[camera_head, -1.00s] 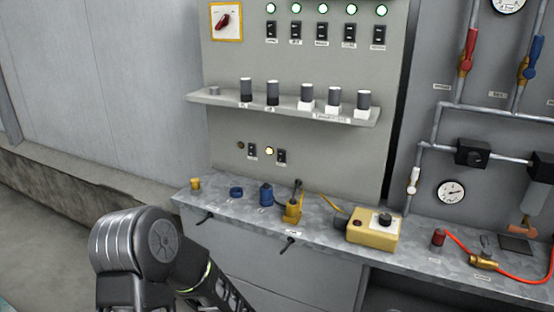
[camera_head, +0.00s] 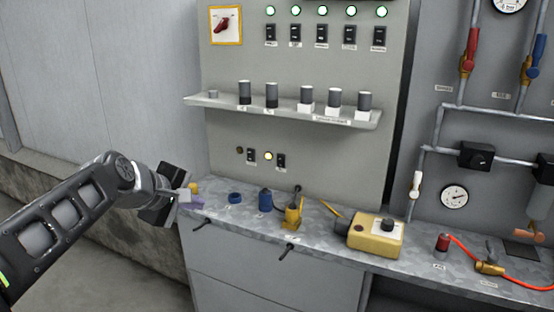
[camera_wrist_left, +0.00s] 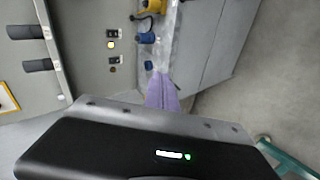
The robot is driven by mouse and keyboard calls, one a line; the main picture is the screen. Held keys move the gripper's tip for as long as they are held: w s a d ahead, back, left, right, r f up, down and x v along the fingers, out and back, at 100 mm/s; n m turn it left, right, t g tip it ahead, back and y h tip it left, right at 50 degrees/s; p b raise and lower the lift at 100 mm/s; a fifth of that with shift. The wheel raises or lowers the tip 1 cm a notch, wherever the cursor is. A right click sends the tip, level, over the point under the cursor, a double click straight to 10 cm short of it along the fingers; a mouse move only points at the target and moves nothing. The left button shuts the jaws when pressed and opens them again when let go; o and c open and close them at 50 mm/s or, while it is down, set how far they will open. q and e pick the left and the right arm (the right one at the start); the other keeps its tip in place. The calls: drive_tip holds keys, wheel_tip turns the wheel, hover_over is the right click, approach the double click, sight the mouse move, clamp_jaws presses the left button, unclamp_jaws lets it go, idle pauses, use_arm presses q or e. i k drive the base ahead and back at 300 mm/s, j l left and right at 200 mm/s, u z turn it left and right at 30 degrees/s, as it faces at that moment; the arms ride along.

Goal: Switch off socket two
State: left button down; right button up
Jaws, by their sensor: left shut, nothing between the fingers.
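Two small black switches sit on the grey panel below the shelf: a left one (camera_head: 252,157) and a right one (camera_head: 281,161). The lamp (camera_head: 268,156) beside the right switch glows yellow; the lamp (camera_head: 239,150) beside the left switch is dark. I cannot read which is socket two. The right switch (camera_wrist_left: 113,33) and left switch (camera_wrist_left: 115,61) also show sideways in the left wrist view. My left gripper (camera_head: 190,200), with purple fingers (camera_wrist_left: 162,93), is shut and empty at the bench's left end, left of and below the switches. My right gripper is not in view.
The shelf (camera_head: 290,110) above holds several dark cylinders. The bench (camera_head: 330,228) below carries a blue ring (camera_head: 235,197), a blue plug (camera_head: 265,200), a yellow tool (camera_head: 293,212) and a yellow box (camera_head: 376,235). The panel around the switches is clear.

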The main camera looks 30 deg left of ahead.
sight(279, 158)
drive_tip(key=i, duration=0.95)
